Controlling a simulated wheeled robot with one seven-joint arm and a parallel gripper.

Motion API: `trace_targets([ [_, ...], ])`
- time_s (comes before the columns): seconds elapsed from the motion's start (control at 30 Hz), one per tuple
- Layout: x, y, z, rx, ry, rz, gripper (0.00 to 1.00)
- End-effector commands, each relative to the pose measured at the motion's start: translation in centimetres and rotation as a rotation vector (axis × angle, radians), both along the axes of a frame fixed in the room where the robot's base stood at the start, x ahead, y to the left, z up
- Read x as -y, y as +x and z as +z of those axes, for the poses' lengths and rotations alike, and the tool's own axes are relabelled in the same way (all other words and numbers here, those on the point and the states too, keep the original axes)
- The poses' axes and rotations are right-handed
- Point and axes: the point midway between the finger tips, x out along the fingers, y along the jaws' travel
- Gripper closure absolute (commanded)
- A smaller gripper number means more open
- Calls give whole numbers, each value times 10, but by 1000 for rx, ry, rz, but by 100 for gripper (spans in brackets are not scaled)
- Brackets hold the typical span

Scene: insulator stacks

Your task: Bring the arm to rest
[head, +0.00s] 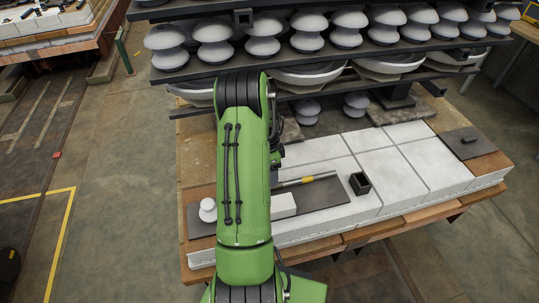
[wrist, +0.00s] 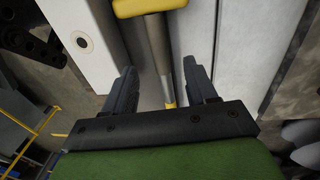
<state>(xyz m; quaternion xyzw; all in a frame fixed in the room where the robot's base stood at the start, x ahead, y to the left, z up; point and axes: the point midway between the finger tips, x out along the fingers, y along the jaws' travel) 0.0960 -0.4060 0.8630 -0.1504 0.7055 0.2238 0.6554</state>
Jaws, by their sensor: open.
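My green arm reaches forward over the white-topped table (head: 405,168) in the head view and hides part of it. In the wrist view my gripper (wrist: 160,80) is open, with two dark fingers apart. A yellow-and-grey tool (wrist: 158,45) shows beyond and between the fingers; I cannot tell how far off it is, and nothing is seen gripped. In the head view a yellow-handled tool (head: 306,179) lies on a dark mat (head: 335,193) just right of my arm. The gripper itself is hidden behind the arm in the head view.
A white block (head: 283,205), a black open box (head: 359,183) and a white knobbed piece (head: 208,210) are near the arm. A dark plate (head: 467,143) lies at the right end. Racks of grey insulators (head: 348,20) stand behind the table. Open floor (head: 110,190) lies left.

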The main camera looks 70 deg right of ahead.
Motion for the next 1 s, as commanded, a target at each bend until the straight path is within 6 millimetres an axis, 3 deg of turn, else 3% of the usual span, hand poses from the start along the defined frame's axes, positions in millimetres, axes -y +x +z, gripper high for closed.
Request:
trace_targets([
  [0.1,4,4,38,1,-6,0,43],
  [0.33,8,9,88,1,-4,1,43],
  [0.5,8,10,99,0,0,1,43],
  [0.87,8,10,98,0,0,0,43],
  [0.93,7,14,101,4,-4,17,43],
  [1.0,-1,31,115,20,-18,91,43],
])
